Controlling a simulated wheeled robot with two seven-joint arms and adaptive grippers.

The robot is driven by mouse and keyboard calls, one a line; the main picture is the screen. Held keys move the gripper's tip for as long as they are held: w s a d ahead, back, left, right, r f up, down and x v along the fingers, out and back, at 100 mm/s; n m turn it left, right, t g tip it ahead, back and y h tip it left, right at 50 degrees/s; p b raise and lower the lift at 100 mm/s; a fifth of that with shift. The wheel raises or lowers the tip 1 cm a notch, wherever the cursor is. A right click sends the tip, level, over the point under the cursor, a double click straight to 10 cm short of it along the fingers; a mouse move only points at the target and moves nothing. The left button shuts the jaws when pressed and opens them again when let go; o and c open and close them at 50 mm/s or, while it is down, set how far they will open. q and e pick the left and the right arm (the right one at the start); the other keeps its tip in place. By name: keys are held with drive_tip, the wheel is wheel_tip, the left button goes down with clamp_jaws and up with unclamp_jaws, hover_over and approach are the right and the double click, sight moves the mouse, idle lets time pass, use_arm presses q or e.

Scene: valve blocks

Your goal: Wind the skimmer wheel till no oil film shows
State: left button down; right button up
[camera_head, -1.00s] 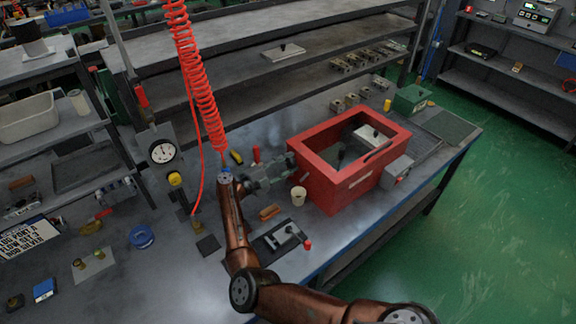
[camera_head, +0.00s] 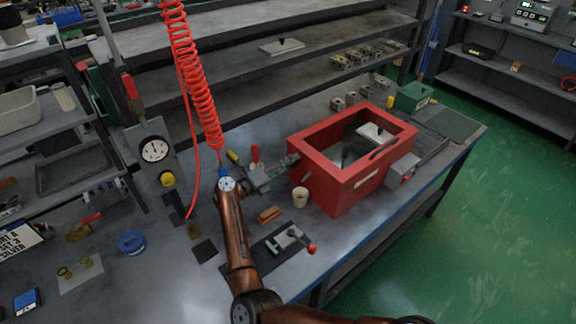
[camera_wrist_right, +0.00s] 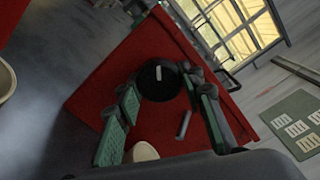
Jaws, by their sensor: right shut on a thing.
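The red open-topped tank (camera_head: 338,185) stands on the right part of the workbench. It also fills much of the right wrist view (camera_wrist_right: 110,75). A black round wheel (camera_wrist_right: 160,82) sits on its side wall, with a grey peg (camera_wrist_right: 183,125) near it. My right gripper (camera_head: 288,165) reaches the tank's left side. In the right wrist view its green-padded fingers (camera_wrist_right: 165,100) straddle the wheel, shut on it. My left gripper is out of view.
A cream cup (camera_head: 300,197) stands close to the tank's near left corner. A brush (camera_head: 270,214) and a clamp with a red knob (camera_head: 290,240) lie in front. A red coiled hose (camera_head: 190,80) hangs over the bench. A dial gauge (camera_head: 154,151) stands left.

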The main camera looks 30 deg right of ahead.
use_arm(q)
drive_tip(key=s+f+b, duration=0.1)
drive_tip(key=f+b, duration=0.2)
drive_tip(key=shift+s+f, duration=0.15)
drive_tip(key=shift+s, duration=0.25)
use_arm(e)
drive_tip(key=m, duration=0.4)
drive_tip(key=shift+f+m, duration=0.15)
drive_tip(key=shift+m, duration=0.15)
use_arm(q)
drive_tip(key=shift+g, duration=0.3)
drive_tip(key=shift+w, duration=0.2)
use_arm(e)
drive_tip(key=o, duration=1.2)
drive_tip(key=shift+c, duration=0.2)
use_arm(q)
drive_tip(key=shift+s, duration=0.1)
use_arm(e)
drive_tip(key=a, duration=1.2)
drive_tip(key=shift+s, duration=0.45)
